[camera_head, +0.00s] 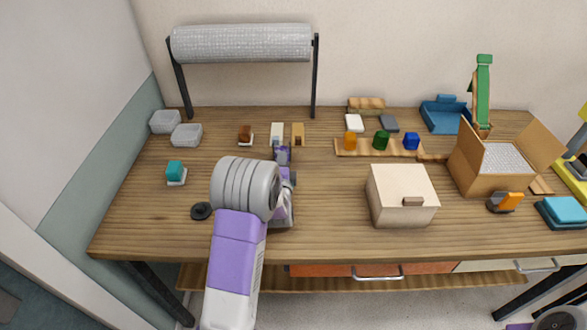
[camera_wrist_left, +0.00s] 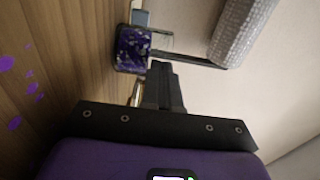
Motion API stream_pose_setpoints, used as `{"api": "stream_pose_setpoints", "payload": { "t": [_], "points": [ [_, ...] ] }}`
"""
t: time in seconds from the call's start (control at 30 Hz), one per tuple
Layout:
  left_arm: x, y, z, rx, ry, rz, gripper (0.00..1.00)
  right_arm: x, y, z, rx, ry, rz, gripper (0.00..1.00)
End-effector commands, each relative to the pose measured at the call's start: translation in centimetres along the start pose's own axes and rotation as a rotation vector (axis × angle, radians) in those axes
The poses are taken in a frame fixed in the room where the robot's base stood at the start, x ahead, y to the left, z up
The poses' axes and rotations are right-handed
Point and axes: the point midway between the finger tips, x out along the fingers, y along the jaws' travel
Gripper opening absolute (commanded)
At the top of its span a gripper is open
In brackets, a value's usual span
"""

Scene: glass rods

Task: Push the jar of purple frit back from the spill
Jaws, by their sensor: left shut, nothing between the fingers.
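The jar of purple frit (camera_wrist_left: 132,50) shows in the left wrist view as a dark purple, speckled block just beyond my fingertips. In the head view the jar (camera_head: 282,153) is a small purple patch in front of my left gripper, partly hidden. My left gripper (camera_wrist_left: 163,66) is shut and empty, its fingers close to the jar; I cannot tell whether they touch. The spill (camera_wrist_left: 32,86) shows as several purple spots on the wood at the left of the wrist view. In the head view my arm hides it. My right gripper is not in view.
Behind the jar stand a white block (camera_head: 277,133) and a tan one (camera_head: 298,133). A paper roll (camera_head: 242,43) hangs on a black frame at the back. A beige box (camera_head: 401,192) stands to the right. A dark disc (camera_head: 201,211) lies left of my arm.

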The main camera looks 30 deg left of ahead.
Motion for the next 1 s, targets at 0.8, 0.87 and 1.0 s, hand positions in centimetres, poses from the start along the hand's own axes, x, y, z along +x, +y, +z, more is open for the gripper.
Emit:
{"api": "stream_pose_setpoints", "payload": {
  "t": [0.8, 0.87, 1.0],
  "points": [
    [-9.6, 0.0, -3.0, 0.001, 0.001, 0.004, 0.0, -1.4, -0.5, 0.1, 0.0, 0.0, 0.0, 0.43],
    [-10.5, -0.1, -3.0, 0.002, 0.002, 0.003, 0.0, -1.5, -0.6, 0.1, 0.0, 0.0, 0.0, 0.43],
    [-12.0, 0.0, -3.0, 0.001, 0.0, 0.001, 0.0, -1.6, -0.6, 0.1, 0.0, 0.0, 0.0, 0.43]
  ]
}}
